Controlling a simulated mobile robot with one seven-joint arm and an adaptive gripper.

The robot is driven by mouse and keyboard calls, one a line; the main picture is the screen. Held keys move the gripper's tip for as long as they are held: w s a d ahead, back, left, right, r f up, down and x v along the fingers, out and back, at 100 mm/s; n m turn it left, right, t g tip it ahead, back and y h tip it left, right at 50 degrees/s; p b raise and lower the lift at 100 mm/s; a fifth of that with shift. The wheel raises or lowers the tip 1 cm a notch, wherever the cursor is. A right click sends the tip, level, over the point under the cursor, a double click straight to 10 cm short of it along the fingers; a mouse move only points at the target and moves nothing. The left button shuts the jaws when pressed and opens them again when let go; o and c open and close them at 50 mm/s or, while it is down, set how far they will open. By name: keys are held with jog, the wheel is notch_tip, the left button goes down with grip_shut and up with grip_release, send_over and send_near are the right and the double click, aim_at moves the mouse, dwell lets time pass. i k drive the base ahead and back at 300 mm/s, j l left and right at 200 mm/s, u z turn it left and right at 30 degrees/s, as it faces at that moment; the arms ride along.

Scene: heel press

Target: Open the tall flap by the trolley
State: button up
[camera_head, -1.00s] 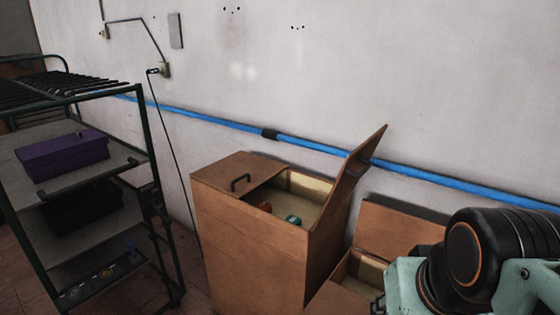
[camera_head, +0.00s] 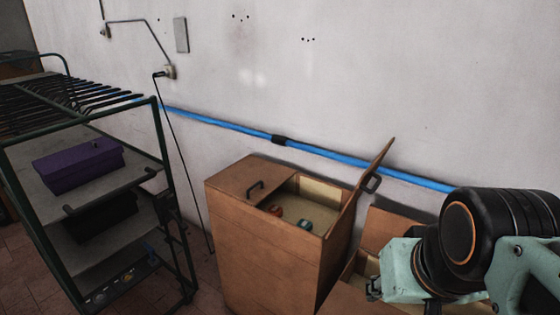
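A tall brown wooden box (camera_head: 262,248) stands against the wall, right of the dark metal trolley (camera_head: 163,210). Its left flap (camera_head: 238,177), the one nearer the trolley, lies shut and flat, with a dark handle (camera_head: 256,188) on top. Its right flap (camera_head: 357,215) stands up, tilted to the right, with a handle on its outer side. Inside the open half are a reddish item (camera_head: 275,210) and a teal item (camera_head: 305,224). My arm fills the lower right. A small dark part at its left end (camera_head: 373,288) may be my gripper; its fingers are not clear.
A lower wooden box (camera_head: 396,228) with a raised lid stands just right of the tall box, partly behind my arm. The trolley holds a purple box (camera_head: 80,167) and a black box (camera_head: 98,220). A blue pipe (camera_head: 230,125) runs along the wall.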

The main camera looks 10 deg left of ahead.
aim_at(252, 178)
jog(key=j, duration=0.75)
jog(key=i+j+z, duration=0.1)
jog(key=j, duration=0.3)
jog(key=i+j, duration=0.1)
jog(key=j, duration=0.25)
jog(key=i+j+z, duration=0.2)
jog(key=i+j, duration=0.4)
jog(key=j, duration=0.1)
